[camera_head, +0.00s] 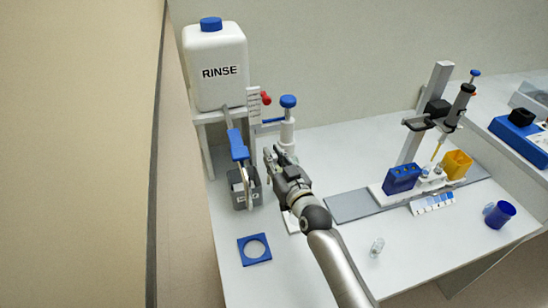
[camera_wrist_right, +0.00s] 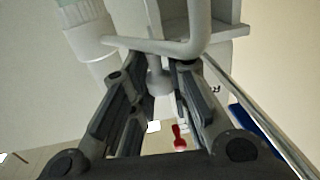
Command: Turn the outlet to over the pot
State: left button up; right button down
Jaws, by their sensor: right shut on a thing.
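My right gripper (camera_head: 271,161) reaches in from the lower right, beside a white upright dispenser with a blue knob (camera_head: 288,102). In the right wrist view a bent pale grey outlet tube (camera_wrist_right: 165,45) crosses between the fingers of my right gripper (camera_wrist_right: 158,85), which is shut on it. In the head view the gripper hides most of the tube. A grey open container with a label (camera_head: 252,187), which may be the pot, stands left of the gripper; a blue upright part (camera_head: 238,146) rises at it. My left gripper is not in view.
A white RINSE canister (camera_head: 216,65) stands on a raised shelf behind. A red knob (camera_head: 266,98) sits near the dispenser. A blue square ring (camera_head: 243,259) lies in front.

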jog(key=c, duration=1.3)
grip_release()
jog(key=shift+d, duration=0.1)
jog(key=shift+c, duration=0.2)
jog(key=v, duration=1.2)
jog(key=shift+c, duration=0.2)
